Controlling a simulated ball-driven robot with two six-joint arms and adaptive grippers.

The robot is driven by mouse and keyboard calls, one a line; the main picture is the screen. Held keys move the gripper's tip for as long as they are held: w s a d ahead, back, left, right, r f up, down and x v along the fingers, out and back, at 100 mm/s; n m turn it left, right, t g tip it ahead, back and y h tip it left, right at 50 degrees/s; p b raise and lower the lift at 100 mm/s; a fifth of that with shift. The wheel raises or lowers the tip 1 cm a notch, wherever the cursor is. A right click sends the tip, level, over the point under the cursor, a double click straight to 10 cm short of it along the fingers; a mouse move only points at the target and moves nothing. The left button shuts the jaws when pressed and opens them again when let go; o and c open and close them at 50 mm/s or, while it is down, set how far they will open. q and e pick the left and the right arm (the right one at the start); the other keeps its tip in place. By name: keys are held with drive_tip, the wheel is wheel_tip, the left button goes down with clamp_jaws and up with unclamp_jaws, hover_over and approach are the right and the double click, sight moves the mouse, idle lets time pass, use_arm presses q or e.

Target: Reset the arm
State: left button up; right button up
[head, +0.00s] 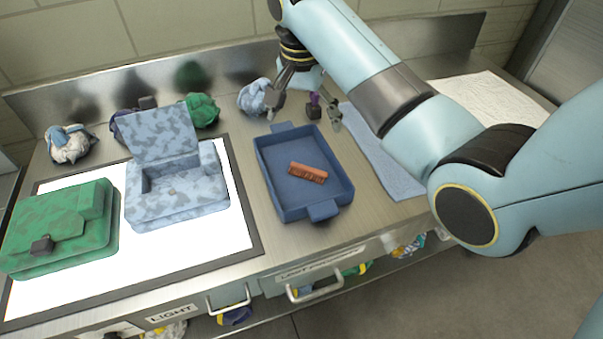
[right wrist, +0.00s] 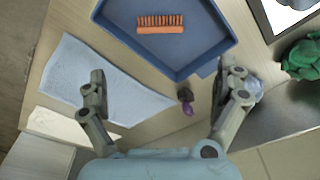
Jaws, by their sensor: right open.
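My right arm comes in from the right in the head view. Its gripper (head: 305,112) is at the back of the counter, behind the blue tray (head: 268,172). In the right wrist view my right gripper (right wrist: 164,85) is open, its fingers wide apart with nothing between the tips. An orange brush (head: 308,172) lies in the tray; it also shows in the right wrist view (right wrist: 160,28). A small dark object with a purple part (head: 313,108) stands near the gripper. My left gripper is in neither view.
A blue-grey bag (head: 185,205) with its flap up and a closed green bag (head: 60,230) lie on a white light panel (head: 200,243). A blue cloth (head: 385,170) lies right of the tray. Crumpled cloths (head: 70,145) line the back, before a metal backsplash.

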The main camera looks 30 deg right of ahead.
idle(0.3)
drive_tip(key=s+a+r+n+t, duration=0.1)
drive_tip(key=s+n, duration=0.5)
drive_tip(key=s, duration=0.6)
drive_tip(key=s+a+r+n+t, duration=0.15)
drive_tip(key=s+n, duration=0.45)
drive_tip(key=s, duration=0.7)
drive_tip(key=s+d+f+g+b, duration=0.15)
drive_tip(key=f+b, duration=0.45)
drive_tip(key=f, duration=1.4)
drive_tip(key=s+d+f+b, duration=0.15)
drive_tip(key=f+b, duration=0.45)
drive_tip(key=f, duration=1.4)
drive_tip(key=s+f+b, duration=0.4)
drive_tip(key=s+f, duration=0.4)
drive_tip(key=f, duration=0.3)
drive_tip(key=s+d+f+b, duration=0.1)
drive_tip(key=s+f+b, duration=0.4)
drive_tip(key=s+f, duration=0.4)
wheel_tip(320, 180, down, 3)
drive_tip(key=shift+s+d+f+g, duration=0.2)
drive_tip(key=shift+s+g, duration=0.1)
drive_tip(key=shift+g, duration=0.1)
drive_tip(key=shift+c, duration=0.3)
